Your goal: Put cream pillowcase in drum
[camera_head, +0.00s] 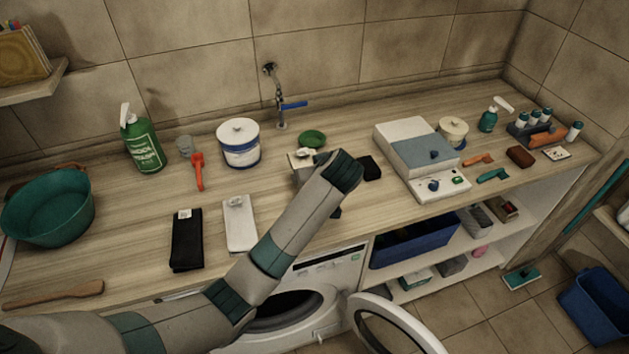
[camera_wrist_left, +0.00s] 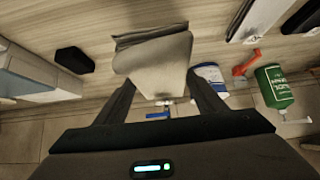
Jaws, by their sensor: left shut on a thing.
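The cream pillowcase (camera_wrist_left: 155,58), a folded beige cloth, is between the fingers of my left gripper (camera_wrist_left: 158,80) in the left wrist view. The gripper is shut on it. In the head view a small part of the pillowcase (camera_head: 302,160) shows behind my left arm, over the middle of the counter; the arm hides the rest and most of the gripper. The washing machine (camera_head: 345,262) stands under the counter's front edge. Its round drum opening (camera_head: 285,306) is dark and partly covered by my arm. Its door (camera_head: 395,330) stands open to the right. My right gripper is not in view.
A black folded cloth (camera_head: 187,240) and a white folded cloth (camera_head: 240,222) lie left of my arm. A dark item (camera_head: 370,167) and a grey-blue device (camera_head: 420,158) are to the right. A tap (camera_head: 282,110), tub (camera_head: 239,145) and green bottle (camera_head: 142,145) stand behind.

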